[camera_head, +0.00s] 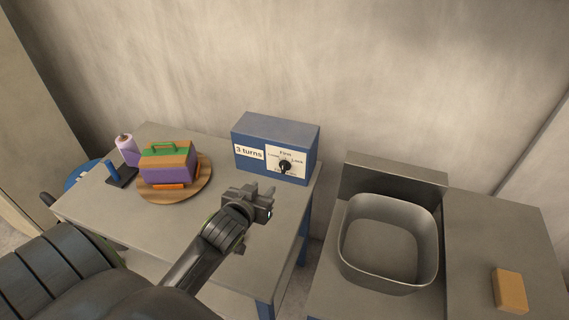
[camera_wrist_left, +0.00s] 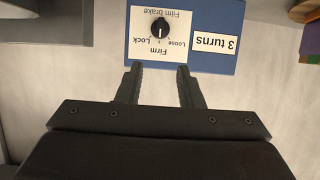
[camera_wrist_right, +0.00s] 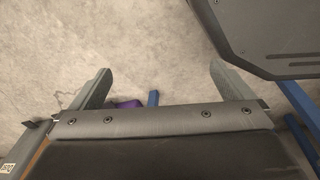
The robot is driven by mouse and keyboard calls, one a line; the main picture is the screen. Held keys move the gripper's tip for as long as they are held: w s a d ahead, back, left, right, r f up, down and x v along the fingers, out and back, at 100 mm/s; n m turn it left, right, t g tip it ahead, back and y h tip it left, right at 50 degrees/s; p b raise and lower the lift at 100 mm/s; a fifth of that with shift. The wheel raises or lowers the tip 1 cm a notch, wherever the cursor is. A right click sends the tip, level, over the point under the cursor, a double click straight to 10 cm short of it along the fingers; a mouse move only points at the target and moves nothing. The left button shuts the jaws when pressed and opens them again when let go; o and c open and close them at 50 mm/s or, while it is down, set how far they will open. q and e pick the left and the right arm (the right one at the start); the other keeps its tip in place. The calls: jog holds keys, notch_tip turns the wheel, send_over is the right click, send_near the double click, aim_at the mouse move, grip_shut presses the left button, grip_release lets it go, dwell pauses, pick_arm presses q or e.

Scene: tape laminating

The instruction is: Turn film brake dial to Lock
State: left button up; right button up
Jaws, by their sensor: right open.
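The film brake dial (camera_head: 285,166) is a black round knob on a white label on the front of a blue box (camera_head: 262,143). In the left wrist view the dial (camera_wrist_left: 160,28) appears upside down. Its white mark points toward "Firm", between "Loose" and "Lock". My left gripper (camera_head: 266,199) is in front of the box, below the dial, apart from it. Its fingers (camera_wrist_left: 159,80) are parted with nothing between them, facing the panel. My right gripper (camera_wrist_right: 158,82) is open and empty over the floor; it is not seen in the head view.
A round wooden board (camera_head: 204,183) holds a purple and orange block with a green handle.

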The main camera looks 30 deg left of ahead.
pick_arm(q)
send_near(283, 167)
jog(key=x, duration=0.7)
jog(key=shift+f, duration=0.1)
jog(key=shift+w+a+f, duration=0.2)
jog(key=shift+w+f, duration=0.05)
jog(key=shift+w, duration=0.4)
pick_arm(e)
jog(key=shift+s+d+r, duration=0.1)
jog(key=shift+s+d, duration=0.25)
jog(key=shift+s, duration=0.4)
pick_arm(q)
jog(key=shift+c, duration=0.3)
grip_shut()
